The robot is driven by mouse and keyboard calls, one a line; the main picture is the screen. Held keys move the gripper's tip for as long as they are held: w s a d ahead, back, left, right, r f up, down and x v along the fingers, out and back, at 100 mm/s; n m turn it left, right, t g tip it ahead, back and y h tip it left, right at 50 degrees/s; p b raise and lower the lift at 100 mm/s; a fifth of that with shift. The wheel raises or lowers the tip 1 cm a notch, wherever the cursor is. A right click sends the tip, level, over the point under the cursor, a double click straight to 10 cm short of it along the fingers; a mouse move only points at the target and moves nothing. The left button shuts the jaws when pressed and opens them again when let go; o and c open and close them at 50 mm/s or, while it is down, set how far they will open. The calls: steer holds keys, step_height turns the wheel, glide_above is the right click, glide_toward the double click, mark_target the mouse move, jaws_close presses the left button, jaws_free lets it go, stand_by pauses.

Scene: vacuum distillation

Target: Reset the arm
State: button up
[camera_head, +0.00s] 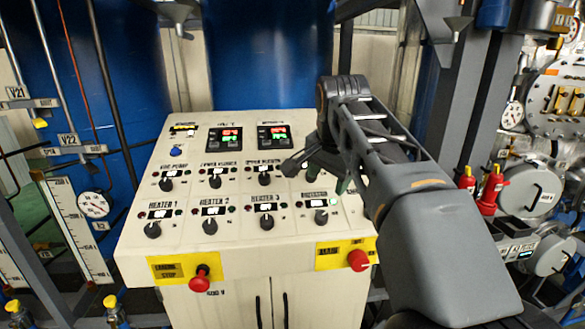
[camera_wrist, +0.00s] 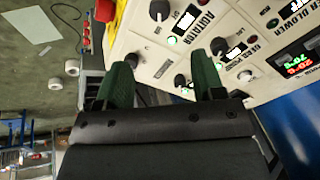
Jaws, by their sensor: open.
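My gripper (camera_head: 325,178) is at the right side of the sloped cream control panel (camera_head: 135,245) in the head view, partly hidden by my arm. In the wrist view its two green-lined fingers (camera_wrist: 162,78) are wide apart with nothing held between them. The panel fills the top right there, with a knob (camera_wrist: 218,46) and another knob (camera_wrist: 182,80) beyond the fingertips. The label AGITATOR is readable among them. In the head view the agitator knob (camera_head: 320,217) stands in the lower row beside a lit green lamp (camera_head: 333,201). I cannot tell how far the fingertips are from the panel.
Red stop buttons (camera_head: 200,278) and (camera_head: 358,260) stick out from the panel's front. A blue tank (camera_head: 262,65) stands behind it. Red-capped valves (camera_head: 490,190) and metal vessels (camera_head: 530,190) are at the right.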

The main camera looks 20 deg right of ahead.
step_height(320, 180, down, 10)
steer(key=a+r+n, duration=0.1)
steer(key=n, duration=0.6)
steer(key=s+a+f+n+y, duration=0.1)
steer(key=s+a+f+n, duration=0.4)
steer(key=s+f, duration=0.6)
step_height(320, 180, down, 3)
steer(key=shift+s+a+f, duration=0.15)
steer(key=shift+s+a, duration=0.2)
steer(key=shift+a, duration=0.7)
